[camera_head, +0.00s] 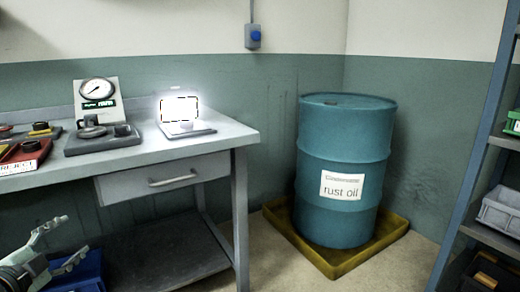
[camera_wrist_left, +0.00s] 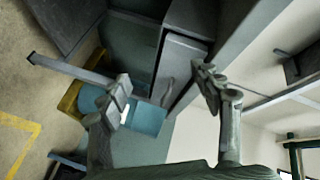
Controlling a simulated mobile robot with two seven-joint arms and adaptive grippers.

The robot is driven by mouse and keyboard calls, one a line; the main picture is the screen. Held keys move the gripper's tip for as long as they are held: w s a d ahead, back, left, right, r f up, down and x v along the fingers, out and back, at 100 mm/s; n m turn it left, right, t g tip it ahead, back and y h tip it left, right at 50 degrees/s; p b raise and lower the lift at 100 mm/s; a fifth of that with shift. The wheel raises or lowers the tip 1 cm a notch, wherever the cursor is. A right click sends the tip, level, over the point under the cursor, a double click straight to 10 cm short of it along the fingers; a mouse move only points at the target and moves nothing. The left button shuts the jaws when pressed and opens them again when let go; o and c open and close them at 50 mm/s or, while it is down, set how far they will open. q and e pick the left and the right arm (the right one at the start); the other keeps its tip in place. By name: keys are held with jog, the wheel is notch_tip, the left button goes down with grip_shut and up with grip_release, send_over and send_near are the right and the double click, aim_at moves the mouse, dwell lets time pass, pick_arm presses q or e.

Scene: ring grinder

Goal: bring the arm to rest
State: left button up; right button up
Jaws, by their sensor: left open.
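My left gripper (camera_head: 73,238) is at the lower left of the head view, in front of the workbench and below its top. Its two fingers are spread apart, with nothing visible between them. In the left wrist view the open fingers (camera_wrist_left: 163,82) also show empty, with the bench and the blue drum behind them in a tilted picture. Most of my left arm is outside the head view. My right gripper is in neither view.
The workbench (camera_head: 215,141) carries a dial gauge (camera_head: 97,90), a bright lit panel (camera_head: 180,109) and a red tray (camera_head: 24,153). A blue bin (camera_head: 82,272) is beside my gripper. A rust oil drum (camera_head: 343,160) stands in a yellow tray (camera_head: 335,268); shelving (camera_head: 470,165) is at right.

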pick_arm(q)
jog(key=s+d+f+n+g+y, duration=0.2)
jog(key=s+f+n+g, duration=0.2)
jog(key=s+f, duration=0.5)
jog(key=s+d+f+n+g+y, duration=0.2)
jog(key=s+f+n+g, duration=0.15)
jog(key=f, duration=0.95)
jog(key=s+d+f+n+g+h, duration=0.1)
jog(key=s+d+f+g, duration=0.1)
jog(key=s+d+f, duration=0.3)
jog(key=s+d+f+n+g+h, duration=0.1)
jog(key=s+d+f+n+g, duration=0.1)
jog(key=s+d, duration=0.7)
notch_tip(320, 180, down, 3)
jog(key=shift+s+d+r+g+p, duration=0.1)
jog(key=shift+s+d+g+p, duration=0.2)
jog(key=shift+g, duration=0.55)
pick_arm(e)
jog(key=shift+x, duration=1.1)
pick_arm(q)
jog(key=shift+w+a, duration=0.1)
jog(key=shift+a, duration=0.05)
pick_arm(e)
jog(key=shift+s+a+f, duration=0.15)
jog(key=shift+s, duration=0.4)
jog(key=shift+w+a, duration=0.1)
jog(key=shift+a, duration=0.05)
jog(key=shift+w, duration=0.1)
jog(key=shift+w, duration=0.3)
